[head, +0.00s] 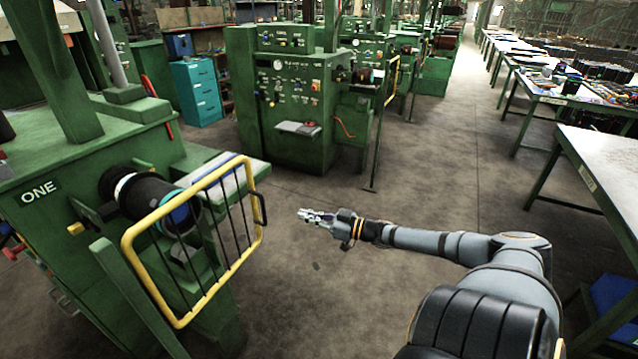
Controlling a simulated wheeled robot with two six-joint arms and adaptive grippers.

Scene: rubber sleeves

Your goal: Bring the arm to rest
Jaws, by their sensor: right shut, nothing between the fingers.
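My right gripper (312,216) is at the end of my right arm, which reaches in from the lower right and points left. The gripper is shut and empty, in the air over the open floor. It is apart from the yellow-framed guard gate (262,222) to its left. My left gripper and left arm are not in view.
A green machine (60,215) marked ONE stands at left, with a black cylinder (150,198) behind the yellow gate. Another green machine (290,120) stands ahead. Tables (610,165) line the right side. The concrete floor (430,190) between is clear.

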